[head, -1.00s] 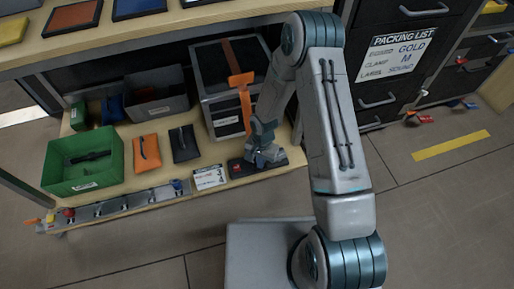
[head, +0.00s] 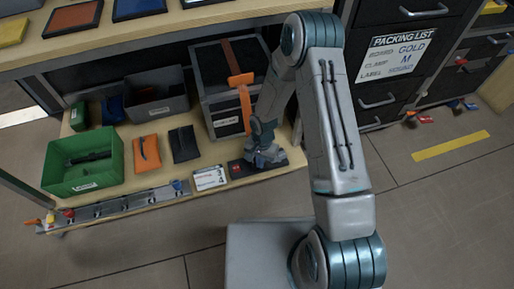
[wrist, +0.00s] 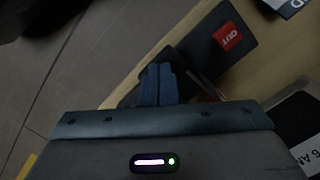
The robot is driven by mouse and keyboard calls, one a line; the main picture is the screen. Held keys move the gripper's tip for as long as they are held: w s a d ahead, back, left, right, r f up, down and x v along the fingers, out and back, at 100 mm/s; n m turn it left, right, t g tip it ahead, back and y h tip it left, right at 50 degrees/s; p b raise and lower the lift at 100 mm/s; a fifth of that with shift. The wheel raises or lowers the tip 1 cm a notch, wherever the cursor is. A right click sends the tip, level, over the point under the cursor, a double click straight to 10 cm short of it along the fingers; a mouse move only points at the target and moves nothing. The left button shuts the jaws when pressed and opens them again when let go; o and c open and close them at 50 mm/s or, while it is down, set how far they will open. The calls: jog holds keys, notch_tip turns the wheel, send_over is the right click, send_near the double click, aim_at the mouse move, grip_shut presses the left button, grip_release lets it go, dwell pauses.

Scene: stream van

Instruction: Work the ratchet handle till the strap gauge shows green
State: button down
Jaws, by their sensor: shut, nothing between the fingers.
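The orange ratchet handle (head: 245,105) stands upright with a crosspiece on top, in front of a dark case (head: 222,92) on the low shelf. A brown strap (head: 231,58) runs over the case lid. A dark base plate (head: 240,171) lies at the shelf's front edge. On it a red tile (wrist: 228,38), lettered what looks like "OUT", shows in the wrist view; I cannot tell if it is the gauge. No green shows there. My gripper (head: 266,160) is low over the plate, right of the handle's lower end. Its fingers (wrist: 158,84) are together and empty. Handle contact is unclear.
A white card (head: 209,179) stands left of the plate. A green bin (head: 60,180), an orange pouch (head: 147,153) and a dark pouch (head: 184,144) lie further left. The bench top (head: 190,20) overhangs the shelf. Black drawers (head: 375,85) stand right; floor in front is open.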

jog(key=w+a+r+p, duration=0.2)
jog(key=w+r, duration=0.3)
jog(key=w, duration=0.2)
jog(key=shift+r, duration=0.3)
dwell(0.7)
jog(key=shift+p, duration=0.3)
jog(key=shift+w+a+r+p, duration=0.25)
jog(key=shift+w+a+r, duration=0.05)
jog(key=shift+w+r, duration=0.6)
jog(key=shift+w+a+r+p, duration=0.25)
jog(key=shift+w+r, duration=0.4)
jog(key=shift+w, duration=0.3)
jog(key=shift+r, duration=0.1)
